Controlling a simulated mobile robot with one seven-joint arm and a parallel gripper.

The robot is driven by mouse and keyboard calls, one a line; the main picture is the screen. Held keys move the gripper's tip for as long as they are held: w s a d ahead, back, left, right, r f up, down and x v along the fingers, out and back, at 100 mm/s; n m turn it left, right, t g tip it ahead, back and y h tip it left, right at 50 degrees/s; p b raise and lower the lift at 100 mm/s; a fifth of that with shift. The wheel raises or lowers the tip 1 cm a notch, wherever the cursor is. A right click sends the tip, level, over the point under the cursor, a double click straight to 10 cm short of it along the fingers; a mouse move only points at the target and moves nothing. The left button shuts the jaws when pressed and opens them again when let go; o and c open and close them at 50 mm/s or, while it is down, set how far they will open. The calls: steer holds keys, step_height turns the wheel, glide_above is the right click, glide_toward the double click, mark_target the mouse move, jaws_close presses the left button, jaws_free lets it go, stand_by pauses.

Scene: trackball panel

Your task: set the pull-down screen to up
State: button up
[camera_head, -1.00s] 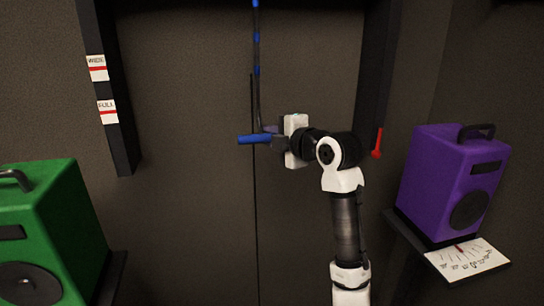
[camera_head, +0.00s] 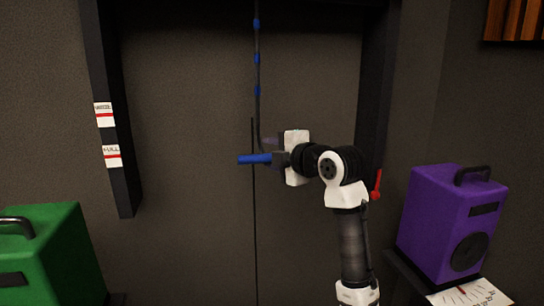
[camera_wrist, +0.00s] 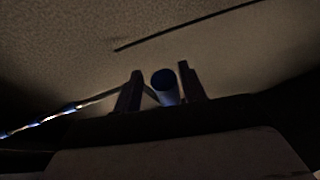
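A blue bar handle (camera_head: 254,159) hangs at the lower end of a dark cord (camera_head: 257,110) with blue bands, in front of the dark panel (camera_head: 190,130). My gripper (camera_head: 274,158) is at the handle's right part, with its fingers around it. In the wrist view the round blue end of the handle (camera_wrist: 164,86) sits between the two fingers (camera_wrist: 160,95); the exact contact is dim. The left post carries two white labels with red lines, an upper one (camera_head: 104,115) and a lower one (camera_head: 112,156) that seems to read FULL. I cannot tell the screen's lower edge.
A green speaker (camera_head: 50,250) stands at lower left, a purple speaker (camera_head: 440,215) at lower right. A white dial card (camera_head: 475,294) lies below the purple one. A small red lever (camera_head: 377,186) is right of my arm. Dark posts (camera_head: 118,170) flank the panel.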

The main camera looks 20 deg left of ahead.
steer(key=shift+f, duration=0.15)
steer(key=b+v, duration=0.4)
steer(key=v, duration=1)
steer(key=shift+w+a, duration=0.1)
